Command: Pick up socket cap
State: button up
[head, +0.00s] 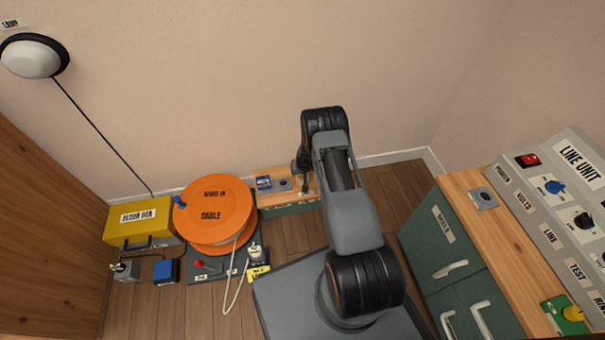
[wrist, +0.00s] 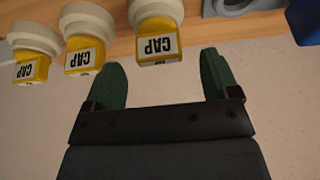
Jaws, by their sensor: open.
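Three yellow socket caps with white round flanges show in the wrist view: a left one (wrist: 30,66), a middle one (wrist: 84,53) and a right one (wrist: 158,46), on a wooden surface. Their "CAP" labels appear upside down. My gripper (wrist: 162,62) is open and empty, with green fingers. The right cap appears in line with the gap between the fingertips; how far off it is, I cannot tell. In the head view my gripper (head: 303,188) is over the small wooden-topped cabinet by the wall, and the caps cannot be made out there.
An orange cable reel (head: 214,207) and a yellow floor box (head: 140,218) stand farther left. A line unit (head: 565,205) is at the right.

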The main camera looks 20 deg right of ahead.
jog(key=shift+x, duration=1.7)
jog(key=shift+c, duration=0.4)
jog(key=c, duration=1)
jog(key=shift+r, duration=0.1)
